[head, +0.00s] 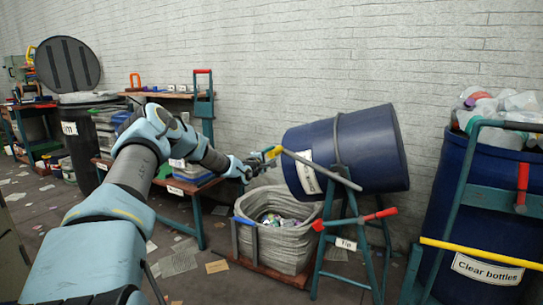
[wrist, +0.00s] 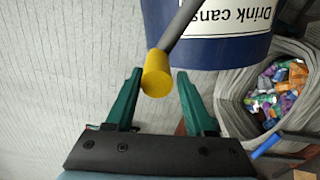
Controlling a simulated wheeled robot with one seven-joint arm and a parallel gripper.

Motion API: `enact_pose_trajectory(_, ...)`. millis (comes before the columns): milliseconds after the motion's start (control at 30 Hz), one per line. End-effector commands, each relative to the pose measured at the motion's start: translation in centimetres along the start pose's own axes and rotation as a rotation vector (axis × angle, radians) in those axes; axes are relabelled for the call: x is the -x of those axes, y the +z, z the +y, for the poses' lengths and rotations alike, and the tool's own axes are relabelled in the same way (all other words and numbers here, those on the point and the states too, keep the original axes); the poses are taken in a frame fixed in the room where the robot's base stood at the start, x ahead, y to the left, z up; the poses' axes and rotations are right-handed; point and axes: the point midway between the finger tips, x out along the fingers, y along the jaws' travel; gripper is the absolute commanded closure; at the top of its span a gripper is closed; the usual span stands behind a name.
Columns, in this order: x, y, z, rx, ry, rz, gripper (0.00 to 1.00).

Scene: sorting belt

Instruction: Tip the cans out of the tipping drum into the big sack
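The tipping drum (head: 365,150) is dark blue and hangs tilted in a green stand, its labelled end toward the left above the sack. Its "Drink cans" label shows upside down in the wrist view (wrist: 235,18). A grey lever ends in a yellow grip (wrist: 156,75). My gripper (head: 262,160) is at this grip; in the wrist view its green fingers (wrist: 158,80) stand apart on either side of it, with gaps showing. The big sack (head: 270,248) is grey and open below the drum, with colourful cans (wrist: 275,90) inside. The inside of the drum is hidden.
A red-handled lever (head: 370,217) sticks out of the drum's stand. A blue "Clear bottles" bin (head: 445,190) full of bottles stands at the right behind a yellow bar (head: 480,251). A low table (head: 190,188) with boxes is at the left. Paper scraps litter the floor.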

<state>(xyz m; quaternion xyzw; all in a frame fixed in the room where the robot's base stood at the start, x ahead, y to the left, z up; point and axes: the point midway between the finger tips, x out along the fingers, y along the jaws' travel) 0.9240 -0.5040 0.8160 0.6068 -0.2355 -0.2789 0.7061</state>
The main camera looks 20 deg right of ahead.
Motion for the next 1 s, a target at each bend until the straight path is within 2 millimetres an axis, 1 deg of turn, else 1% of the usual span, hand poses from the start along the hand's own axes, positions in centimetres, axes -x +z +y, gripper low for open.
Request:
enact_pose_trajectory(33,0.0,0.0,0.1,0.000,0.001,-0.001,0.40)
enact_pose_trajectory(133,-0.1,0.1,0.1,0.000,0.002,-0.002,0.28)
enact_pose_trajectory(400,0.0,0.2,0.2,0.000,0.004,-0.003,0.28)
enact_pose_trajectory(533,0.8,0.1,0.2,0.000,0.004,-0.002,0.28)
enact_pose_trajectory(667,2.8,0.1,0.2,0.000,0.003,-0.003,0.28)
enact_pose_trajectory(900,7.4,0.1,0.1,0.000,0.003,-0.002,0.28)
enact_pose_trajectory(1000,8.9,0.1,0.1,0.000,0.003,-0.002,0.28)
